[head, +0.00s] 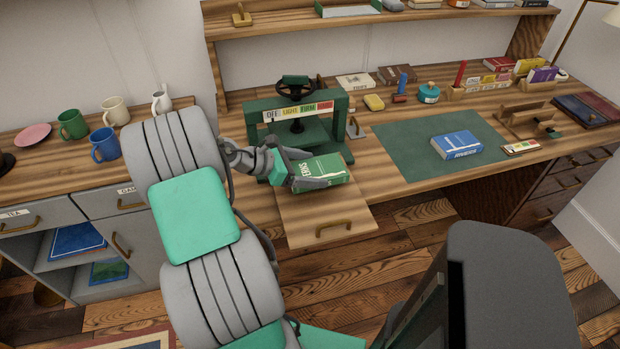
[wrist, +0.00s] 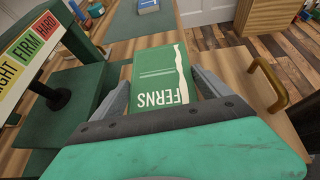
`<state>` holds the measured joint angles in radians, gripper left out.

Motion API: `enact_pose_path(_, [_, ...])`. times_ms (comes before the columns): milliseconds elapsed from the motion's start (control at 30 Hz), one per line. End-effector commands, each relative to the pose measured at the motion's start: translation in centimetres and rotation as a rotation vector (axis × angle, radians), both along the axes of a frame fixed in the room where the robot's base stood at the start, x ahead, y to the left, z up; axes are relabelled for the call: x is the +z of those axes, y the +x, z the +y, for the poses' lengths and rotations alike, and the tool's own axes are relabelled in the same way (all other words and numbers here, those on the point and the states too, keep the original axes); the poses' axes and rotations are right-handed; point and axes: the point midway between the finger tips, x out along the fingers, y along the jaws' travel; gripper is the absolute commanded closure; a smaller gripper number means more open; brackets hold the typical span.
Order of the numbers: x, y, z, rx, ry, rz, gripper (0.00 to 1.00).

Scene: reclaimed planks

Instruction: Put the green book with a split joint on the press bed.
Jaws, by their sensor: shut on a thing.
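The green book (head: 330,168) has the word FERNS on its cover and a pale jagged strip along one edge. It also shows in the wrist view (wrist: 158,65). My gripper (head: 316,172) is shut on the book, a finger on each side of it in the wrist view. The book lies flat over a pulled-out wooden board, just in front of the press; I cannot tell whether it touches the board. The green press (head: 339,112) has a dark handwheel and a strip marked OFF, LIGHT, FIRM. Its bed is largely hidden behind my gripper and the press plate.
The pull-out board (head: 325,215) has a brass handle and is bare at its front. A blue book (head: 457,145) lies on a green mat (head: 400,135) to the right. Mugs, including a blue one (head: 105,145), stand on the left counter. Small tools and a yellow block line the back.

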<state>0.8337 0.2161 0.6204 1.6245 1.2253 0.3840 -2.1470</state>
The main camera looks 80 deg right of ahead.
Motion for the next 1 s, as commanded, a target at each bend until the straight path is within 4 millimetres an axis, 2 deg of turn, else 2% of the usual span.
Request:
enact_pose_path(100, [-2.2, 0.1, -0.1, 0.001, 0.001, 0.003, 0.79])
enact_pose_path(167, [-3.0, 0.0, -0.1, 0.000, 0.001, 0.003, 0.79])
enact_pose_path(500, [-3.3, 0.1, 0.0, 0.000, 0.001, 0.001, 0.79])
enact_pose_path(533, [-3.4, 0.1, 0.0, 0.000, 0.001, 0.001, 0.10])
enact_pose_path(667, [-3.4, 0.1, 0.0, 0.000, 0.001, 0.001, 0.00])
enact_pose_path(933, [-3.1, 0.1, 0.0, 0.000, -0.001, -0.001, 0.00])
enact_pose_path(1000, [-2.7, 0.6, 0.3, 0.003, -0.001, 0.001, 0.00])
